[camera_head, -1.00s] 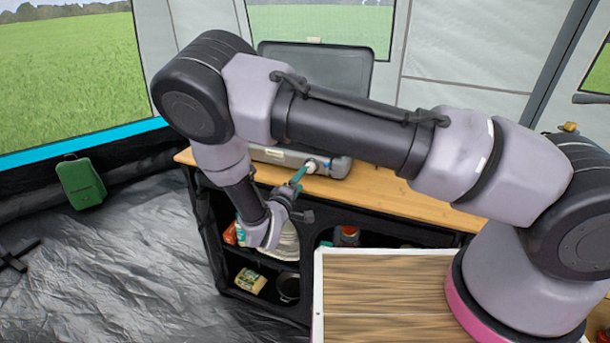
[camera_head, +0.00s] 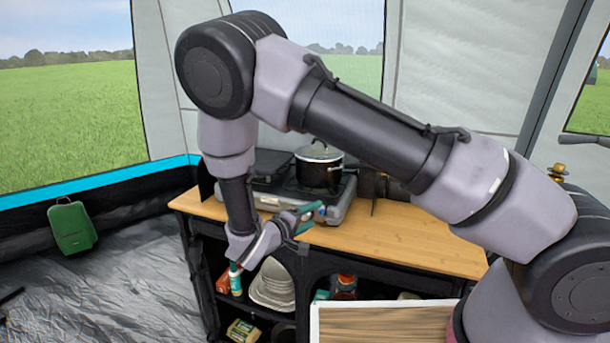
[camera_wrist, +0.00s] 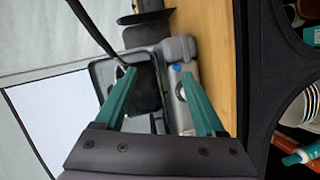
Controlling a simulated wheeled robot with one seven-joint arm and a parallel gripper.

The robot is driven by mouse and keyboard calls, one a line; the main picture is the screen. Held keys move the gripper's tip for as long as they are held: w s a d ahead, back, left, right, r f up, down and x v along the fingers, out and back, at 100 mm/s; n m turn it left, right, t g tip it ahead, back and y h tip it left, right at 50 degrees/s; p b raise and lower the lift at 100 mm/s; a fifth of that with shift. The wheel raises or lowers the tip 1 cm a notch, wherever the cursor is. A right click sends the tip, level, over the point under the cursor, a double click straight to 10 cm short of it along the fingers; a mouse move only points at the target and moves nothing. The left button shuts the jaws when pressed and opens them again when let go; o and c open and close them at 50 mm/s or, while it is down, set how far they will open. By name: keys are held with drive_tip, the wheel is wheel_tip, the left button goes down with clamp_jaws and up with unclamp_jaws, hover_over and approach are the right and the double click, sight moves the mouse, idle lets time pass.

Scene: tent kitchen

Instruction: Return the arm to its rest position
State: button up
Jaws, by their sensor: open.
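My gripper (camera_head: 312,215) is open and empty, just above the front left part of the wooden counter in the head view, in front of the camp stove. In the wrist view, its two green fingers (camera_wrist: 157,80) stand apart with nothing held between them. My arm rises from the lower right, crosses the head view and bends down at the left to the gripper. The grey camp stove (camera_head: 343,207) carries a dark lidded pot (camera_head: 320,167). The stove also shows beyond the fingers in the wrist view (camera_wrist: 184,112).
The wooden counter (camera_head: 420,236) has open shelves below, holding bowls (camera_head: 272,285), bottles and a packet (camera_head: 243,331). A wooden-topped surface (camera_head: 385,325) lies in the front. The floor at the left is mostly free.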

drive_tip(key=s+d+r+m+g+y, duration=0.2)
drive_tip(key=s+d+r+m+g, duration=0.15)
drive_tip(key=d+r+g, duration=0.45)
drive_tip(key=s+d+r+m+g+y, duration=0.15)
drive_tip(key=d+r+m+g, duration=0.3)
drive_tip(key=d+r, duration=0.65)
drive_tip(key=s+d+r+m+t+y, duration=0.2)
drive_tip(key=s+r+t+y, duration=0.1)
drive_tip(key=s+r, duration=0.3)
drive_tip(key=s+d+r+m+t+y, duration=0.2)
drive_tip(key=s+r, duration=0.4)
drive_tip(key=r, duration=0.5)
drive_tip(key=d+t+y, duration=0.1)
drive_tip(key=t+y, duration=0.1)
drive_tip(key=shift+s+d+y, duration=0.35)
